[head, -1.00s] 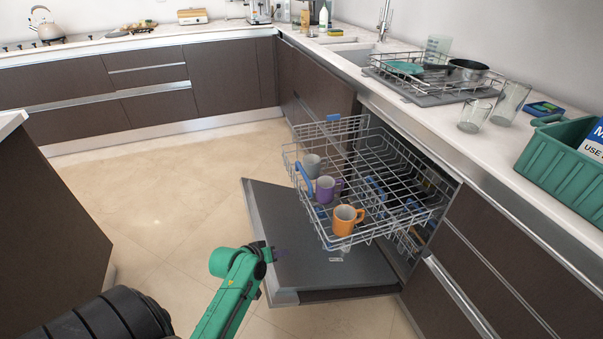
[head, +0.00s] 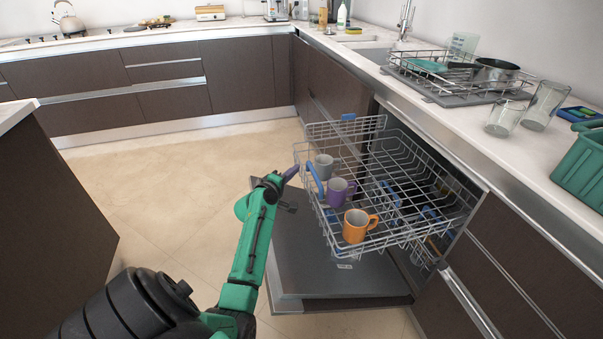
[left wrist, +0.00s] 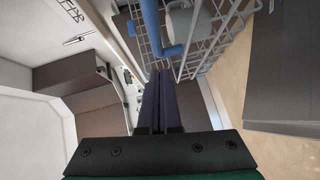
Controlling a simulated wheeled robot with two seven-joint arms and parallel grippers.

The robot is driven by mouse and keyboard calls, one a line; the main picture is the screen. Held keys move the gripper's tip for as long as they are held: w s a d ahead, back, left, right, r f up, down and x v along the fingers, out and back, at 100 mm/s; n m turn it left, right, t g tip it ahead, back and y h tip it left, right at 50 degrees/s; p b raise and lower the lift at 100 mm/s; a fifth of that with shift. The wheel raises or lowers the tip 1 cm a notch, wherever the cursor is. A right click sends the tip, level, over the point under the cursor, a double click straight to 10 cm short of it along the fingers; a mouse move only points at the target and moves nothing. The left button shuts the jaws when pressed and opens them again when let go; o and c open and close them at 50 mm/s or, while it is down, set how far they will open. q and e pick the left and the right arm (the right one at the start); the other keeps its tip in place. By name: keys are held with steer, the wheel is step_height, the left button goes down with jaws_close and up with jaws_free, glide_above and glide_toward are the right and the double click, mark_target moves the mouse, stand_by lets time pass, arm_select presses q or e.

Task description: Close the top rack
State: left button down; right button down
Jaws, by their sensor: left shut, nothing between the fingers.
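The top rack (head: 400,205) of the dishwasher is a wire basket pulled out over the lowered door (head: 315,270). It holds a grey mug (head: 324,167), a purple mug (head: 338,193) and an orange mug (head: 357,226). A blue handle (head: 315,180) is on its front side. My left gripper (head: 291,172) is shut and empty, at the rack's front left near the blue handle. In the left wrist view, the shut fingers (left wrist: 158,100) point toward the rack's wires and the blue handle (left wrist: 152,28); I cannot tell whether they touch. My right gripper is not in view.
The counter at the right bears a dish rack (head: 455,75), glasses (head: 543,105) and a green bin (head: 580,170). A dark cabinet (head: 60,200) stands at the left. The floor (head: 170,190) between is open.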

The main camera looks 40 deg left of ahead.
arm_select(q)
steer(key=shift+w+d+f, duration=0.25)
steer(key=shift+w+d, duration=0.55)
steer(key=shift+w, duration=0.2)
steer(key=shift+w+d, duration=0.1)
